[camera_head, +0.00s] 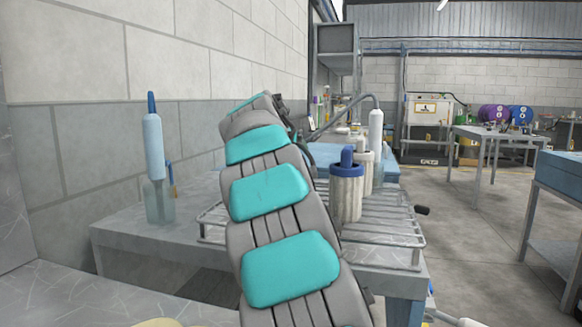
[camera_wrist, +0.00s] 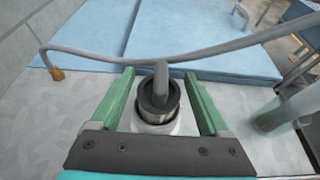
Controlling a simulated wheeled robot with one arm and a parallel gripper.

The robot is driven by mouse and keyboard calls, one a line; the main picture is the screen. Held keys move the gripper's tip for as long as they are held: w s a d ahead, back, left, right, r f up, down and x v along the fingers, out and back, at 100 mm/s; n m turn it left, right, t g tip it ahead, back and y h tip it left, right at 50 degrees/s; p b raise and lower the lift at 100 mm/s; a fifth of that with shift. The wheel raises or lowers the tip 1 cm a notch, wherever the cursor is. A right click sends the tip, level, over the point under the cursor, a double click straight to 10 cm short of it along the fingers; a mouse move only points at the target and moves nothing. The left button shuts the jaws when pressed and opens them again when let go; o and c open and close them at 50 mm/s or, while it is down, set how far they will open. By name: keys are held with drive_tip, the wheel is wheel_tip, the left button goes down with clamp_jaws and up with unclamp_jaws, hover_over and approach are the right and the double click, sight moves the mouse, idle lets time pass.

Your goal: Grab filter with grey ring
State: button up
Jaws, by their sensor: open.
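In the wrist view, my gripper (camera_wrist: 158,72) is open, with one green finger on each side of a round item with a dark grey ring (camera_wrist: 158,97). The item has a pale body below and a grey stem on top. Gaps show between it and both fingers. In the head view, a ribbed pale filter with a blue ring (camera_head: 346,185) stands on the wire rack, with a similar pale-topped filter (camera_head: 365,158) just behind it. My arm hides the gripper's fingers in the head view.
A grey curved tube (camera_wrist: 200,54) crosses beyond the fingertips, in front of a blue panel (camera_wrist: 190,25).

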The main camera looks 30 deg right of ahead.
drive_tip(key=shift+w+d+f, duration=0.1)
drive_tip(key=shift+w+d, duration=0.1)
drive_tip(key=shift+d, duration=0.05)
clamp_jaws()
idle(0.5)
